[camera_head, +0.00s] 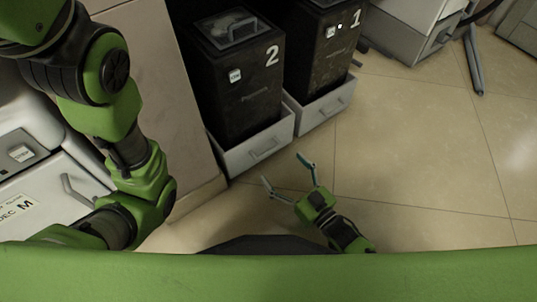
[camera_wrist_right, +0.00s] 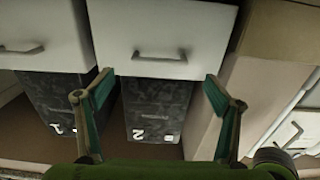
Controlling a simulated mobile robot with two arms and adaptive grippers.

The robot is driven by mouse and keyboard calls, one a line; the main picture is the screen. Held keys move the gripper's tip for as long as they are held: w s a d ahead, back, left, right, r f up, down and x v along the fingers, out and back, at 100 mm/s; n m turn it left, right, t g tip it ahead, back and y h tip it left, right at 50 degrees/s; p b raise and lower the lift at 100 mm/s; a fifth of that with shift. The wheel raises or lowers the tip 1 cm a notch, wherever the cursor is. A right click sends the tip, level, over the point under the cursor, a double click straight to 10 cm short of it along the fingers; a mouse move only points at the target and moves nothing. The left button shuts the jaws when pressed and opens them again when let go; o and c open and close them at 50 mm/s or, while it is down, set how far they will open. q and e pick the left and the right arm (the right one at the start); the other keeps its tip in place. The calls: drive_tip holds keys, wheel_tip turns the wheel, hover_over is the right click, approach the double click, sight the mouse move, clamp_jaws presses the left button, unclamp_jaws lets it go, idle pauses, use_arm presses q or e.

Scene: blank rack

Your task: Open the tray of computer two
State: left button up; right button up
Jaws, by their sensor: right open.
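Computer two (camera_head: 240,95) is a black case with a white "2", standing upright in a white tray at the upper middle of the head view. Its tray front (camera_head: 242,158) has a metal bar handle (camera_head: 263,151). In the right wrist view, which is upside down, the tray front (camera_wrist_right: 160,25), handle (camera_wrist_right: 158,57) and computer two (camera_wrist_right: 155,108) show straight ahead. My right gripper (camera_head: 284,168) is open and empty, just in front of the tray, with its fingers (camera_wrist_right: 160,78) spread on both sides of the handle and apart from it. My left gripper is out of view.
Computer one (camera_head: 320,50) stands in its own white tray (camera_head: 325,108) to the right. A pale cabinet side (camera_head: 165,90) is close on the left, with a white drawer unit (camera_head: 50,190) beyond. The tiled floor (camera_head: 420,160) at right is clear.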

sight(269, 151)
drive_tip(key=shift+b+x, duration=1.65)
drive_tip(key=shift+x, duration=2.2)
drive_tip(key=c, duration=1.5)
